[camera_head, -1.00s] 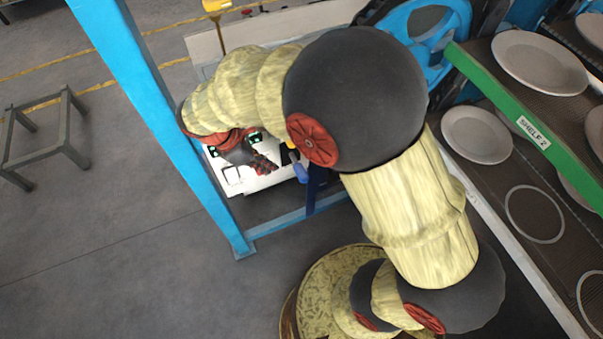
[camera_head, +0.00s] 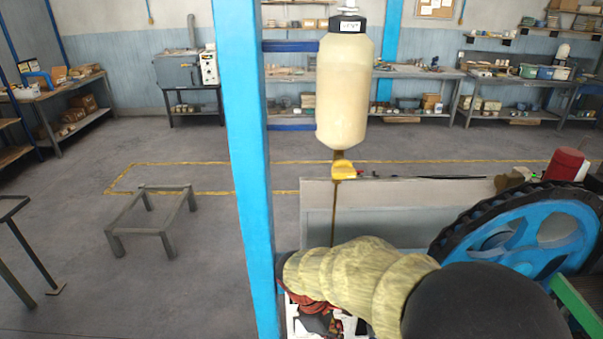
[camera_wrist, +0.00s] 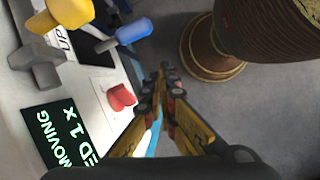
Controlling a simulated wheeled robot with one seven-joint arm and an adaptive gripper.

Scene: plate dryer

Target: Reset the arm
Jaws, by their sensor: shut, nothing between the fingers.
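My gripper (camera_wrist: 167,80) points away from the wrist camera with its two yellow and dark fingers together, holding nothing. It hangs over the floor beside the right edge of a white control panel (camera_wrist: 88,84). In the head view my arm reaches left across the bottom of the picture. The gripper (camera_head: 318,322) is low there, in front of the white panel, and mostly hidden by the arm and the picture edge. The panel carries a red button (camera_wrist: 121,97), a blue-handled lever (camera_wrist: 132,32), a yellow-knobbed lever (camera_wrist: 70,12) and a dark display (camera_wrist: 62,134) with green-white text.
A blue post (camera_head: 246,150) stands just left of my arm. A tank of pale liquid (camera_head: 343,95) with a yellow valve (camera_head: 343,170) hangs behind it. A blue wheel (camera_head: 540,240) is at the right. A low grey stand (camera_head: 152,215) is on open floor at the left.

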